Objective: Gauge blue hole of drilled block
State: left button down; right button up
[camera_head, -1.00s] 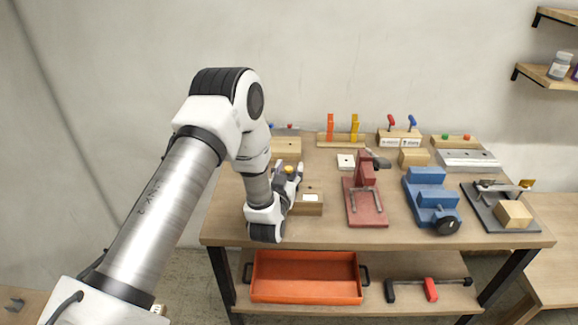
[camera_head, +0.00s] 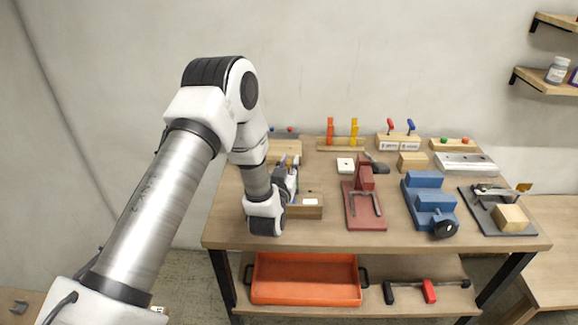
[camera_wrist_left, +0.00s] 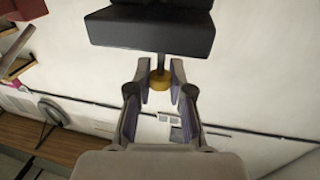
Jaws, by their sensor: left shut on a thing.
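My left gripper (camera_head: 285,172) is over the left part of the bench, beside a wooden block with a white label (camera_head: 305,206). In the left wrist view my left gripper (camera_wrist_left: 160,80) is shut on a yellow knob (camera_wrist_left: 159,79). A thin rod runs from the knob to a dark block (camera_wrist_left: 150,33); whether its end is inside a hole cannot be told. Another wooden block (camera_head: 284,149) stands behind, with small red and blue tips near its back edge. No blue-marked hole shows clearly. My right gripper is not in view.
The wooden bench top (camera_head: 330,238) is bare along its front. A red fixture (camera_head: 365,207), a blue vise (camera_head: 430,200) and a grey clamp plate (camera_head: 480,215) stand to the right. A rack with orange and yellow uprights (camera_head: 340,143) is behind. An orange tray (camera_head: 305,300) is below.

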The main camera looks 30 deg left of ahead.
pick_arm(q)
jog(key=c, duration=1)
grip_release()
jog(key=shift+w+f, duration=0.15)
jog(key=v, duration=1.2)
